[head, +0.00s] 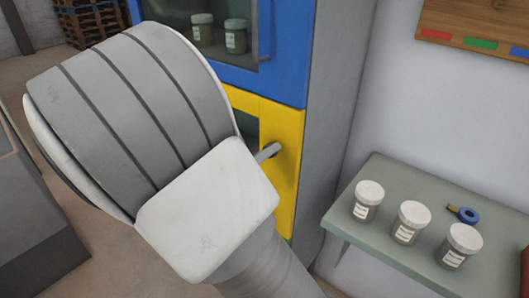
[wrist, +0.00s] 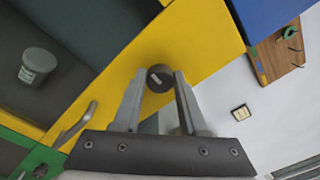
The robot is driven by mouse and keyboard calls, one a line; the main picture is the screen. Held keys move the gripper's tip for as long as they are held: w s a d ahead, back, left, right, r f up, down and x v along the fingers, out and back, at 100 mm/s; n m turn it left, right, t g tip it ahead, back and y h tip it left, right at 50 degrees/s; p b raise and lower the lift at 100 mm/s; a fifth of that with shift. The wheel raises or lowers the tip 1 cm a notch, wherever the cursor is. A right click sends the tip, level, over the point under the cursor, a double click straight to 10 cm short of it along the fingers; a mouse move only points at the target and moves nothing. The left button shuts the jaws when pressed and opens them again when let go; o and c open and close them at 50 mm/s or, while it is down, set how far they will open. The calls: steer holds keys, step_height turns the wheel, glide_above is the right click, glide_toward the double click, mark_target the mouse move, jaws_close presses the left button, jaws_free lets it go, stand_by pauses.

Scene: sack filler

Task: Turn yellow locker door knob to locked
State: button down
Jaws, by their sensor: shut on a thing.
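The yellow locker door (head: 284,128) is partly hidden behind my arm in the head view. It fills the middle of the wrist view (wrist: 205,40), tilted there, with a window on its left. A round dark knob (wrist: 159,77) with a pale slanted mark on its face sits on the yellow frame. My gripper (wrist: 158,84) has one finger on each side of the knob and is shut on it. The door's grey bar handle (wrist: 78,125) is apart from my fingers, to the left. In the head view my fingers and the knob are hidden.
A blue door (head: 283,72) is above, and a green one (wrist: 48,160) shows in the wrist view. A jar (wrist: 38,64) stands behind the yellow door's window.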

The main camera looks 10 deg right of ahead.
steer(key=shift+s+d+m+t+y+b, duration=0.15)
steer(key=shift+m+b, duration=0.6)
steer(key=shift+m, duration=2.1)
steer(key=shift+w+a+m+t+y+b, duration=0.2)
steer(key=shift+m+b, duration=0.6)
steer(key=shift+m, duration=2)
steer(key=shift+s+d+m+g+y+b, duration=0.2)
steer(key=shift+m+b, duration=0.55)
steer(key=shift+m, duration=2.1)
steer(key=shift+c, duration=2.3)
jaws_free()
